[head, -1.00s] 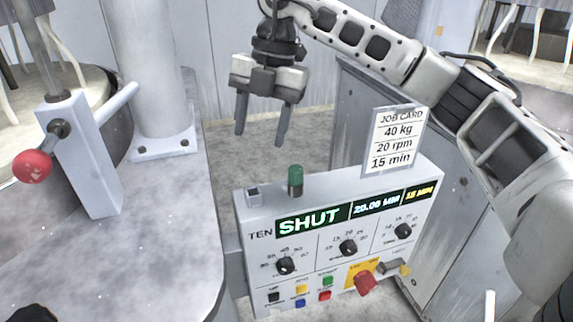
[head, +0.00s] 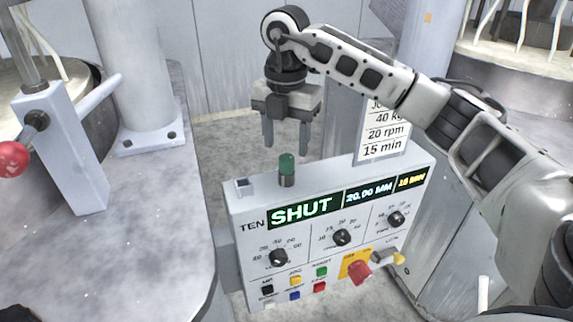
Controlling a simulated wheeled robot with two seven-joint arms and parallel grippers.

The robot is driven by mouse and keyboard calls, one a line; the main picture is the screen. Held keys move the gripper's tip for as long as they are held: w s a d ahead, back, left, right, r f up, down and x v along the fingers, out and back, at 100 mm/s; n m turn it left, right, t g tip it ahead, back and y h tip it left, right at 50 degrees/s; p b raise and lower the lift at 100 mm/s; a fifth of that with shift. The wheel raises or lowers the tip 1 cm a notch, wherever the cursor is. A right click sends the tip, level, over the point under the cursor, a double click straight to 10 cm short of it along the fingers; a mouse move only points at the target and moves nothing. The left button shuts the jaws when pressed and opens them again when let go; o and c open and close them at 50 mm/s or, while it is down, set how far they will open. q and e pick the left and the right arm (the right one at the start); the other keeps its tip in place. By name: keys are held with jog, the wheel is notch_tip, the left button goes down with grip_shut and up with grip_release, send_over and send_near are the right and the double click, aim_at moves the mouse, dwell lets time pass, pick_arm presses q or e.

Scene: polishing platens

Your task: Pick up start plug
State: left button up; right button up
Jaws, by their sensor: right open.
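The start plug (head: 286,169), a short upright cylinder with a green top and a metallic lower part, stands on the top face of the white control box (head: 240,217). My right gripper (head: 286,145) points down with its two fingers apart and nothing between them. Its fingertips appear above and behind the plug in the picture, and I cannot tell the exact gap. The plug is in full view. My left gripper is not seen.
A small square socket (head: 244,187) is on the box top left of the plug. A job card (head: 384,135) stands at the box's back right. A grey platen table (head: 150,230) with a white column (head: 133,70) and a red-knobbed lever (head: 13,159) is at left.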

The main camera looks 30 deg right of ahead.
aim_at(287, 157)
jog(key=shift+w+d+f+p, duration=0.15)
jog(key=shift+f+p, duration=0.3)
jog(key=shift+f, duration=1.8)
jog(key=c, duration=1.1)
jog(key=shift+o, duration=0.2)
